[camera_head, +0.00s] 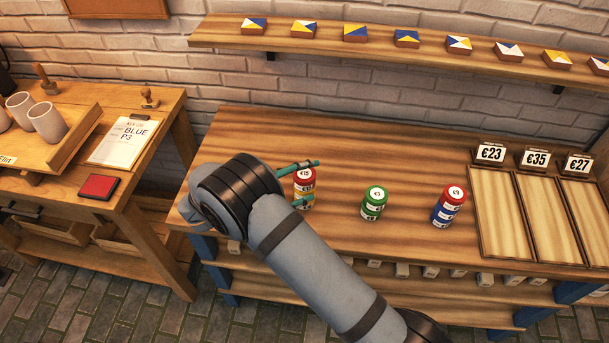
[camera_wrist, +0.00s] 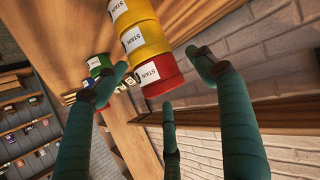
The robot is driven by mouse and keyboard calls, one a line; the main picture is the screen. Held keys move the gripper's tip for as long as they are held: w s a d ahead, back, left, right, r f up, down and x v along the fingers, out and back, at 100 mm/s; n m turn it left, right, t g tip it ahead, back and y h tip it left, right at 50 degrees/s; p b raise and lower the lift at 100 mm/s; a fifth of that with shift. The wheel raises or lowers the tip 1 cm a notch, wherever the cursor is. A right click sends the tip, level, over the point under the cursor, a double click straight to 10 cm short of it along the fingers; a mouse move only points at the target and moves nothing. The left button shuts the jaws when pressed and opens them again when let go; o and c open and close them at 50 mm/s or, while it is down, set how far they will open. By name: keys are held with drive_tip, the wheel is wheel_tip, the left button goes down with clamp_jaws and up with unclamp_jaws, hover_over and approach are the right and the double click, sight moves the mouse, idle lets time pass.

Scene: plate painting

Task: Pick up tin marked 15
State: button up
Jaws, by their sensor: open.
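A stack of tins stands on the shop counter at the left in the head view, with a red tin (camera_head: 304,175) on top and yellow below. The red tin's lid label seems to read 15, but it is too small to be sure. My gripper (camera_head: 314,181) is open with its teal fingers on either side of the red tin. In the wrist view, the red tin (camera_wrist: 164,77) lies between the open fingertips (camera_wrist: 157,72), with gaps visible, and yellow tins (camera_wrist: 145,40) continue the stack. My fingers hide part of the stack in the head view.
A green stack (camera_head: 374,204) and a red-and-blue stack (camera_head: 447,207) stand farther right on the counter (camera_head: 400,160). Empty priced trays (camera_head: 505,220) lie at the right end. A wall shelf (camera_head: 390,45) holds painted tiles. The counter behind the stacks is clear.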

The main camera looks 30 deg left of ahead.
drive_tip(key=shift+c, duration=0.6)
drive_tip(key=c, duration=1.1)
